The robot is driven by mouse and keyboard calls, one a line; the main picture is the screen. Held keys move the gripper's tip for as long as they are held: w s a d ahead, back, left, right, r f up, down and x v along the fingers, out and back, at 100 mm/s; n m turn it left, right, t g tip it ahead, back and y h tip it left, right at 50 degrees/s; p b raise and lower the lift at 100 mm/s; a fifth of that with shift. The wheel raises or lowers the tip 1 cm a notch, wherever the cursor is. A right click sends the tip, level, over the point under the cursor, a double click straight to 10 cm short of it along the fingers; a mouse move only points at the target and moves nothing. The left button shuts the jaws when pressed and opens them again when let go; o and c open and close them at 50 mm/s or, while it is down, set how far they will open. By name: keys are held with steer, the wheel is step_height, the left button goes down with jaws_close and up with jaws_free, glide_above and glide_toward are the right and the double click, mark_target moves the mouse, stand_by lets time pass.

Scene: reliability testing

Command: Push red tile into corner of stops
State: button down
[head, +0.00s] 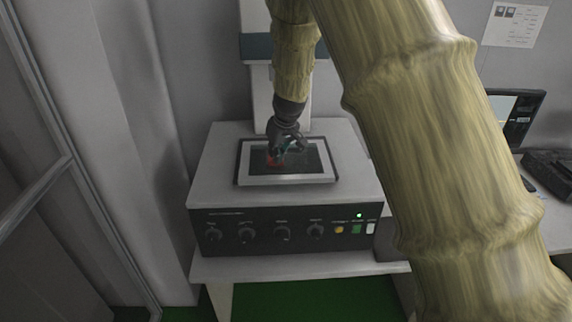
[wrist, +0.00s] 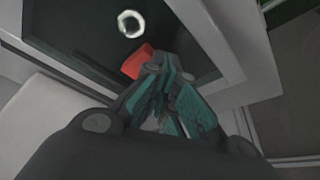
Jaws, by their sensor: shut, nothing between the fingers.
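The red tile (head: 273,160) lies on the dark bed of a pale-framed tray (head: 287,179) on top of a machine. My gripper (head: 279,153) is shut and empty, low over the tray, and covers part of the tile. In the wrist view the red tile (wrist: 137,61) shows just beyond the tips of my gripper (wrist: 157,66). The fingertips look close to or against the tile's edge; I cannot tell if they touch. I cannot make out the corner of stops for certain; the tray's raised frame (wrist: 205,35) shows to the right in the wrist view.
A white ring (wrist: 131,24) lies on the dark bed beyond the tile. The machine (head: 280,236) has knobs and buttons on its front. A pale column (head: 262,95) stands behind the tray. A monitor (head: 517,112) is at the right, and a wall stands close on the left.

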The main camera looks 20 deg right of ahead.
mark_target(275, 171)
steer(key=shift+s+a+b, duration=0.1)
steer(key=shift+s+a, duration=0.1)
steer(key=shift+s, duration=0.45)
steer(key=shift+s+a+b, duration=0.15)
steer(key=shift+s+a, duration=0.05)
steer(key=shift+s, duration=0.5)
steer(key=shift+s+a+b, duration=0.1)
steer(key=shift+s+a, duration=0.1)
steer(key=shift+s, duration=0.45)
steer(key=shift+f+b, duration=0.65)
steer(key=shift+f, duration=0.55)
steer(key=shift+r, duration=0.2)
steer(key=shift+w+d+p, duration=0.1)
steer(key=shift+w+p, duration=0.2)
steer(key=shift+w, duration=0.05)
steer(key=shift+w+d, duration=0.1)
steer(key=shift+w, duration=0.2)
steer(key=shift+w+d+p, duration=0.2)
steer(key=shift+w+p, duration=0.05)
steer(key=shift+w, duration=0.35)
steer(key=shift+w+d+p, duration=0.15)
steer(key=shift+w+p, duration=0.05)
steer(key=shift+w, duration=0.4)
steer(key=shift+w+d, duration=0.15)
steer(key=shift+w, duration=0.3)
steer(key=shift+w, duration=0.2)
